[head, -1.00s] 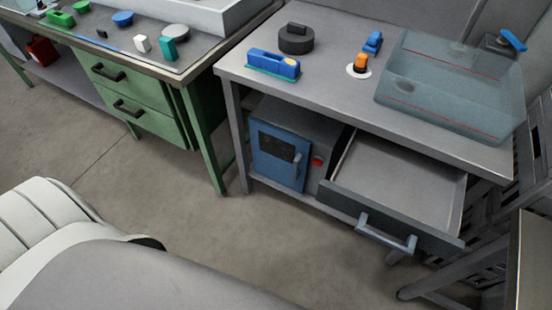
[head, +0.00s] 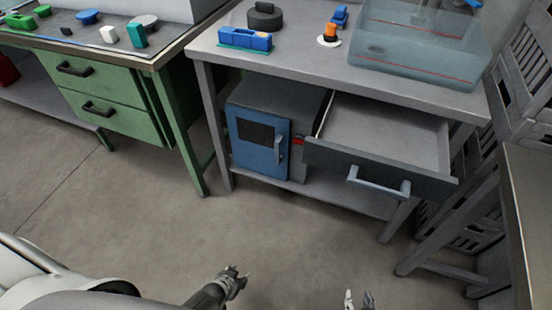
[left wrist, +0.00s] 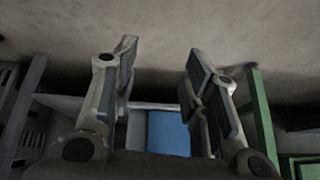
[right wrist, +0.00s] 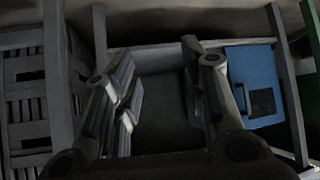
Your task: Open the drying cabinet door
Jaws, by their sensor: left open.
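The drying cabinet (head: 305,128) stands on the low shelf under the grey bench. Its blue door (head: 249,160) is shut, with a dark window and an upright handle (head: 281,149) on its right side. The door also shows in the left wrist view (left wrist: 168,132), partly hidden by the fingers, and in the right wrist view (right wrist: 248,75). My left gripper (head: 238,276) is open and empty, above the floor in front of the cabinet and apart from it. My right gripper (head: 360,299) is open and empty at the bottom edge of the head view.
A drawer (head: 380,172) hangs pulled out beside the cabinet on the right, its bar handle (head: 378,182) facing me. The green bench (head: 178,130) stands to the left. A slatted rack (head: 500,130) and a table (head: 530,200) stand at the right. The floor ahead is clear.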

